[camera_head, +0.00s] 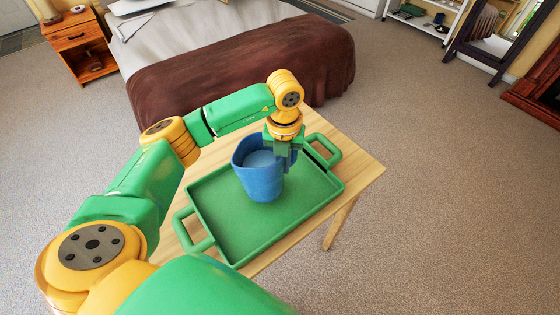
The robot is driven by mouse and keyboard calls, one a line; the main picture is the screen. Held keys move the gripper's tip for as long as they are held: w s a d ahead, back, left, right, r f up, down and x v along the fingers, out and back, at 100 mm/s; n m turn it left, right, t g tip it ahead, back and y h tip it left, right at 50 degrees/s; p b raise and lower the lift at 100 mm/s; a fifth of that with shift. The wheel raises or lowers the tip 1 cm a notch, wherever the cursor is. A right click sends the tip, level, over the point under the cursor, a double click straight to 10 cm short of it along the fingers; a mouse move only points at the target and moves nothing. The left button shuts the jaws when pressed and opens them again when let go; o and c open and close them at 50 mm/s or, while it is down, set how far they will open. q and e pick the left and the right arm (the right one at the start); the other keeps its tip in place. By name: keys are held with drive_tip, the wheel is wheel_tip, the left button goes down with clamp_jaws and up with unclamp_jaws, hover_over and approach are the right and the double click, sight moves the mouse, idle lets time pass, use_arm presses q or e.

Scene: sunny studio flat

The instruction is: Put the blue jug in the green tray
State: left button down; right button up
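The blue jug (260,184) stands upright over the green tray (240,234), towards its far side; it looks to be resting on the tray floor, but its base contact is hard to judge. My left gripper (286,160) reaches down from above at the jug's right rim. Its fingers straddle the jug's rim or handle side and appear closed on it, partly hidden by the jug wall. The tray has two raised handles and lies on a wooden table. My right gripper is not in view.
The wooden table (365,172) has bare top to the right of the tray. A bed with a brown blanket (240,70) stands behind it. A wooden nightstand (82,45) is at the far left. Carpet (430,220) to the right is clear.

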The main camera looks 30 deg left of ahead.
use_arm(q)
wheel_tip(320, 180, down, 2)
drive_tip(key=shift+f+p, duration=0.1)
drive_tip(key=shift+p, duration=0.5)
drive_tip(key=shift+f, duration=0.3)
drive_tip(key=shift+f, duration=0.1)
drive_tip(key=c, duration=1.1)
unclamp_jaws()
drive_tip(key=shift+o, duration=0.2)
drive_tip(key=shift+s+d, duration=0.1)
drive_tip(key=shift+r, duration=0.25)
wheel_tip(320, 180, up, 12)
drive_tip(key=shift+f+b, duration=0.1)
drive_tip(key=shift+b, duration=1)
